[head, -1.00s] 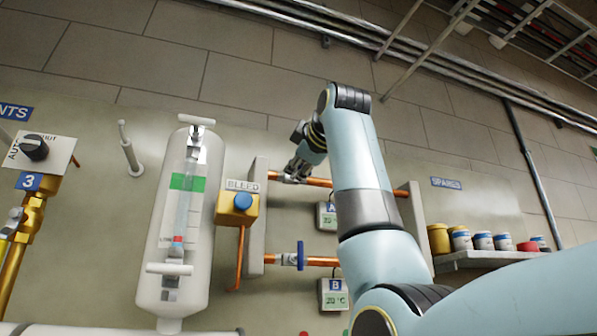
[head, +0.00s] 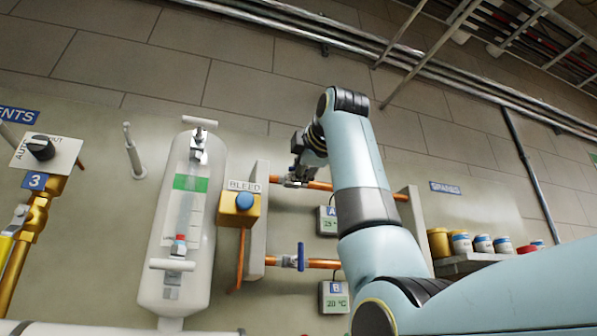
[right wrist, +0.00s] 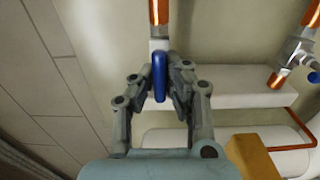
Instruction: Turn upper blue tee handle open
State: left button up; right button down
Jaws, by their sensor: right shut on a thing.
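The upper blue tee handle (right wrist: 159,76) shows in the right wrist view between the fingertips of my right gripper (right wrist: 160,82). The fingers close on it from both sides. In that picture its bar runs roughly in line with the upper copper pipe (right wrist: 159,12) and its silver valve body (right wrist: 159,44). In the head view my right gripper (head: 297,174) is at the left end of the upper pipe (head: 322,185), and the blue handle is hidden there. My left gripper is not in view.
The lower blue tee handle (head: 301,256) stands across the lower copper pipe (head: 322,264). A pale bracket (head: 256,222), a yellow bleed box with a blue button (head: 243,202) and a white tank (head: 158,245) are at the left. A shelf with jars (head: 470,264) is at the right.

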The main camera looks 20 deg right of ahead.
jog(key=shift+f, duration=0.1)
jog(key=c, duration=1.4)
grip_release()
jog(key=shift+o, duration=0.2)
jog(key=shift+s, duration=0.1)
jog(key=s, duration=1.1)
jog(key=shift+s+d, duration=0.15)
jog(key=shift+s, duration=0.25)
